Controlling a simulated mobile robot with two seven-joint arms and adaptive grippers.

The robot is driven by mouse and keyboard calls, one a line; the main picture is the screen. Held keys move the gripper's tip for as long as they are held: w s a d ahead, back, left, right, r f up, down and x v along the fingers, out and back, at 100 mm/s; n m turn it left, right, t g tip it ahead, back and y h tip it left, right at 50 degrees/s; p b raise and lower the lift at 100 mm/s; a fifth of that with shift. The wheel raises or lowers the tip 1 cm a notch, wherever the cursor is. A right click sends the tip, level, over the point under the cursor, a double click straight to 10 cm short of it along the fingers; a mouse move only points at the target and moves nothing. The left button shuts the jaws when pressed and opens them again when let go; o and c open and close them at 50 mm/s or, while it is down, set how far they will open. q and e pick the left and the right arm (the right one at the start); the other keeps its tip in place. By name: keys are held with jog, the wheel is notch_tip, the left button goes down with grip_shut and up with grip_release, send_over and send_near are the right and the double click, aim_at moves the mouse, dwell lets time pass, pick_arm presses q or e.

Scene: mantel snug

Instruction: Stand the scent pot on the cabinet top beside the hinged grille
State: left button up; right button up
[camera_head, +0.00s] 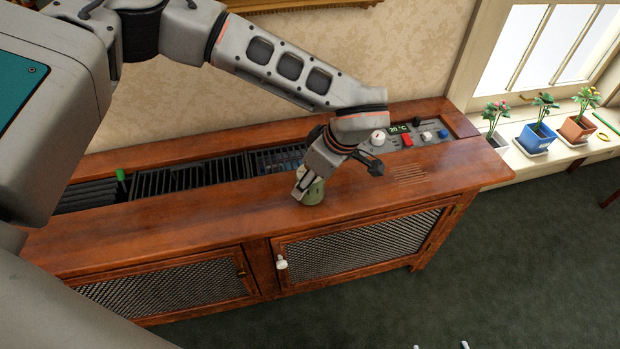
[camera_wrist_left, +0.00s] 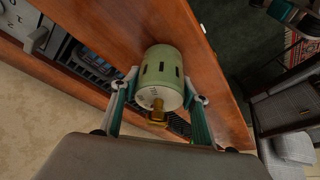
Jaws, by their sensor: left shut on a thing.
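The scent pot (camera_head: 314,193) is pale green and sits between the fingers of my left gripper (camera_head: 311,183), over the front wooden strip of the cabinet top (camera_head: 232,208). In the left wrist view the pot (camera_wrist_left: 161,70) has dark slots in its side and a brass-coloured piece at its near end. The left gripper (camera_wrist_left: 158,98) is shut on it. I cannot tell whether the pot touches the wood. The black grille (camera_head: 190,179) lies behind and to the left, with a green knob (camera_head: 121,175) at its left part. Two pale tips at the bottom edge may be my right gripper (camera_head: 441,346).
A control panel with a lit display (camera_head: 399,129) and knobs is at the cabinet's right end. Potted plants (camera_head: 537,137) stand on the windowsill. The cabinet front has mesh doors (camera_head: 360,245). The front wooden strip is clear on both sides of the pot.

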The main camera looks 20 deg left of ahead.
pick_arm(q)
jog(key=shift+f, duration=0.1)
jog(key=o, duration=1.2)
pick_arm(e)
jog(key=shift+f, duration=0.15)
pick_arm(q)
jog(key=p+v, duration=0.1)
jog(key=v, duration=0.5)
jog(key=shift+r, duration=0.35)
jog(key=p+v, duration=0.1)
jog(key=v, duration=0.4)
jog(key=shift+s+d+r, duration=0.1)
jog(key=shift+d+r, duration=0.05)
jog(key=shift+r, duration=0.15)
pick_arm(e)
jog(key=shift+s+d+f, duration=0.1)
jog(key=shift+s+d, duration=0.3)
jog(key=shift+s, duration=0.15)
jog(key=shift+w, duration=0.15)
pick_arm(q)
jog(key=shift+f, duration=0.1)
